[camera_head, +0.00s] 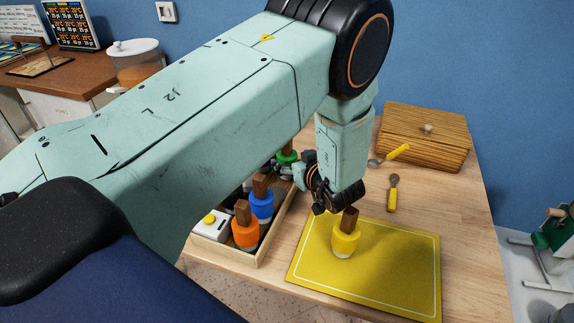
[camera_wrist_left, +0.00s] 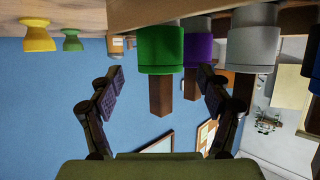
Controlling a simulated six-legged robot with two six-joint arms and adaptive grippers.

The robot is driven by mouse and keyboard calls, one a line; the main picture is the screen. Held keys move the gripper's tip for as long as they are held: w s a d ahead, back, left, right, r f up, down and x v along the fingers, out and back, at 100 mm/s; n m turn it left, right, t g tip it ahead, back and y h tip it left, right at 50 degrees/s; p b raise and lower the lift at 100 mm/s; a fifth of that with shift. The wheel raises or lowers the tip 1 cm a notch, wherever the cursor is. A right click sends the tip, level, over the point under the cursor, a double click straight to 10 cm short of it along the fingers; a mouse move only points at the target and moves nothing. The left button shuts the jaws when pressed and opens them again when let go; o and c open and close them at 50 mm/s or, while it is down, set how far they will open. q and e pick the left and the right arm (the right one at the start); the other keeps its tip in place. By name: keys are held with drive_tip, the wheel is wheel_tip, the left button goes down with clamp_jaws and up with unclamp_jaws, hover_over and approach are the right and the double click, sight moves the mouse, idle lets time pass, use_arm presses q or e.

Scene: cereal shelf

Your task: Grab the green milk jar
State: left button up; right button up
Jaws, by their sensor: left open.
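The green milk jar (camera_wrist_left: 160,45) has a brown block-shaped top and shows between my left gripper's fingers in the left wrist view, where the picture is upside down. Its brown top reaches between the open fingers, and I see no clear contact. In the head view the green jar (camera_head: 287,157) is at the far end of the wooden tray, partly hidden by my arm and gripper. My left gripper (camera_wrist_left: 160,78) is open; in the head view it (camera_head: 288,171) is beside the jar, partly hidden. My right gripper is not in view.
The tray also holds a blue jar (camera_head: 261,202) and an orange jar (camera_head: 245,232). A purple jar (camera_wrist_left: 197,50) and a white jar (camera_wrist_left: 251,45) stand close to the green one. A yellow jar (camera_head: 346,238) stands on the yellow mat (camera_head: 400,265). A wooden box (camera_head: 425,140) is behind.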

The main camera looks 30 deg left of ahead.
sight(290, 157)
use_arm(q)
drive_tip(key=x, duration=0.4)
drive_tip(key=shift+b, duration=0.3)
drive_tip(key=shift+r, duration=0.1)
drive_tip(key=shift+c, duration=0.4)
drive_tip(key=c, duration=1.5)
